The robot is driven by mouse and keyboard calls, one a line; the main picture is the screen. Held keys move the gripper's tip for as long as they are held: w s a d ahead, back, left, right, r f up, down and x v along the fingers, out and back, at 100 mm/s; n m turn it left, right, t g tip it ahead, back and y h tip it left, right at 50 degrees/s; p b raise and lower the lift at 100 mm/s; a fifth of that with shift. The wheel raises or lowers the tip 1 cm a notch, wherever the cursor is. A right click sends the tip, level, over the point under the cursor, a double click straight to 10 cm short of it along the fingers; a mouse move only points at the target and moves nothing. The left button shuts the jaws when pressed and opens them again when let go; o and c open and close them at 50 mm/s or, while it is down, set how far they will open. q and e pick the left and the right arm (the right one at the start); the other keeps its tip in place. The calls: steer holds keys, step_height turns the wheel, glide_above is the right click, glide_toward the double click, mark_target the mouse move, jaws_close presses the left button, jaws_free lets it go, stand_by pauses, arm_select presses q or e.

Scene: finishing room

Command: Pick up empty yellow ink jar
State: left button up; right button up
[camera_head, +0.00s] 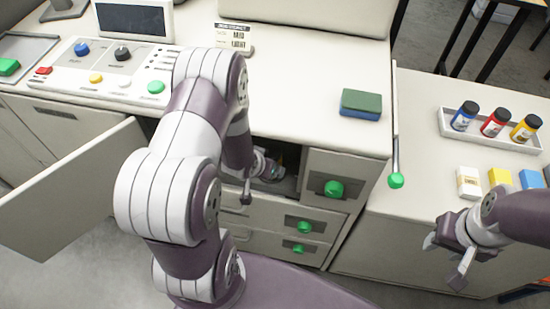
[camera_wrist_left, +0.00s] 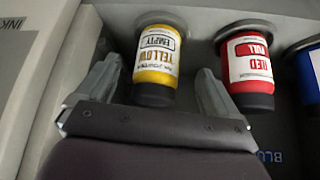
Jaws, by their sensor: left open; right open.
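The yellow ink jar (camera_wrist_left: 156,62) is in the left wrist view, its label reading YELLOW and EMPTY. It sits in a round holder inside the machine's open compartment (camera_head: 285,183). My left gripper (camera_wrist_left: 158,78) is open, one finger on each side of the jar, not closed on it. In the head view my left arm reaches into the compartment and mostly hides that hand. My right gripper (camera_head: 455,258) is open and empty, over the floor in front of the right-hand cabinet.
A red jar (camera_wrist_left: 248,65) marked FULL stands close beside the yellow one, with a blue jar (camera_wrist_left: 309,65) beyond. The compartment door (camera_head: 70,190) hangs open at left. A white tray (camera_head: 450,130) on the right cabinet holds blue, red and yellow bottles.

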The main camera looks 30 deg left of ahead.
arm_select(q)
steer(key=x, duration=0.3)
steer(key=w+x, duration=0.1)
steer(key=x, duration=0.1)
steer(key=shift+w+d+r, duration=0.15)
steer(key=shift+d, duration=0.05)
steer(key=shift+w, duration=0.1)
steer(key=shift+s+a, duration=0.2)
steer(key=shift+s, duration=0.15)
steer(key=shift+c, duration=0.3)
steer(key=c, duration=0.5)
steer(key=shift+w+d, duration=0.1)
steer(key=shift+w, duration=0.1)
steer(key=c, duration=0.6)
steer(key=shift+o, duration=0.2)
arm_select(e)
steer(key=shift+w+d+f, duration=0.1)
steer(key=shift+w+d, duration=0.2)
steer(key=shift+w, duration=0.25)
